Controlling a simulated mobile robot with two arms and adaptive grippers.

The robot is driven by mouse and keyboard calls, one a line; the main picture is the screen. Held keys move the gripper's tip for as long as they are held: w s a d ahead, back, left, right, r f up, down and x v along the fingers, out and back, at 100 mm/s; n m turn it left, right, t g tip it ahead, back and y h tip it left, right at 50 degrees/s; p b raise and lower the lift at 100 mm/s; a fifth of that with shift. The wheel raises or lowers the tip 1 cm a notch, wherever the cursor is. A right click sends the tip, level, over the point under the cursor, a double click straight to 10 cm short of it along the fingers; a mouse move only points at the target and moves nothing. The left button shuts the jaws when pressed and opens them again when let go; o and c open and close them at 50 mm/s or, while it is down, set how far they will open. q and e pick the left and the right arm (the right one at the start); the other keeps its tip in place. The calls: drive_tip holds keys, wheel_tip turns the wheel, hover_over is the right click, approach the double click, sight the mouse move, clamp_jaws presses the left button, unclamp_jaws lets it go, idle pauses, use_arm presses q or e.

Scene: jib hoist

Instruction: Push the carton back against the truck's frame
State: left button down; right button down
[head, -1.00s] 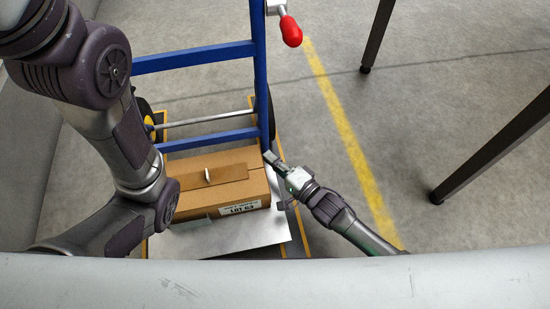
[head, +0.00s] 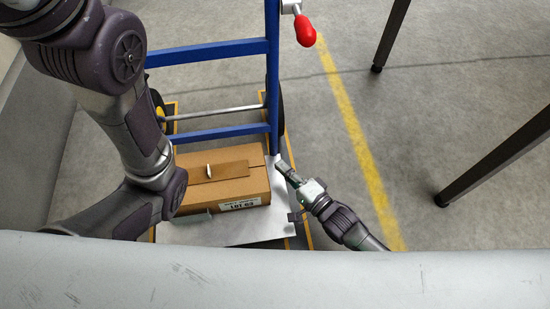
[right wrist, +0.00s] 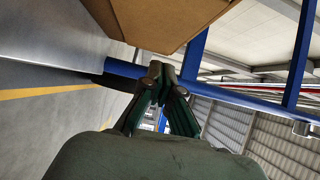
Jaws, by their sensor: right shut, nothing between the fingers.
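The brown carton (head: 232,192) sits on the hand truck's metal toe plate (head: 277,228), its back edge close to the truck's blue lower crossbar (head: 222,132). I cannot tell whether they touch. My right gripper (head: 281,167) is shut and empty, just right of the carton's back right corner, near the foot of the blue upright (head: 272,80). In the right wrist view its closed fingertips (right wrist: 167,74) are below the carton (right wrist: 160,18), with the blue frame (right wrist: 120,67) behind. My left arm crosses the left side; its gripper is out of sight.
A red-handled clamp (head: 305,30) is at the upright's top. A yellow floor line (head: 355,135) and dark legs (head: 495,155) stand to the right, with clear floor between. A pale grey surface (head: 270,270) fills the bottom of the head view.

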drive_tip(key=v, duration=0.7)
drive_tip(key=shift+s+d, duration=0.2)
drive_tip(key=shift+d, duration=0.05)
drive_tip(key=shift+r, duration=0.1)
